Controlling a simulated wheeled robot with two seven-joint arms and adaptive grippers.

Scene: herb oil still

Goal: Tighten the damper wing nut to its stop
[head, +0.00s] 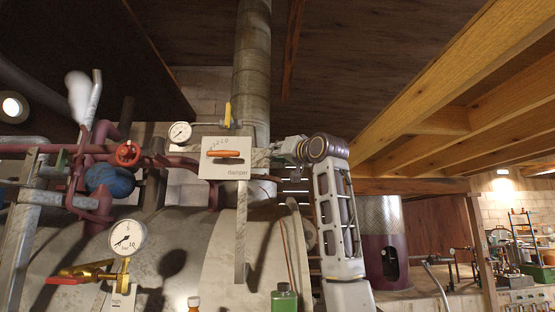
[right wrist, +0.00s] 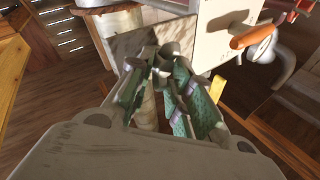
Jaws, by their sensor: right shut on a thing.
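The damper plate (head: 211,171) is a white panel labelled "damper", with a scale and an orange handle (head: 224,154) lying about level. The handle and plate (right wrist: 217,42) also show at the upper right of the right wrist view. My right gripper (head: 272,153) reaches in from the right, just beside the plate's right edge. In the right wrist view its green-padded fingers (right wrist: 165,68) close together on a small grey metal piece, apparently the wing nut (right wrist: 169,50). The fingers hide most of it, so its angle is unclear. My left gripper is not in view.
A flue pipe (head: 252,70) rises behind the plate. A yellow lever (head: 228,115) and a round gauge (head: 180,133) stand close by. Red pipes with a red handwheel (head: 128,153) crowd the left. A green bottle (head: 284,298) stands below. Wooden beams (head: 450,90) run overhead at right.

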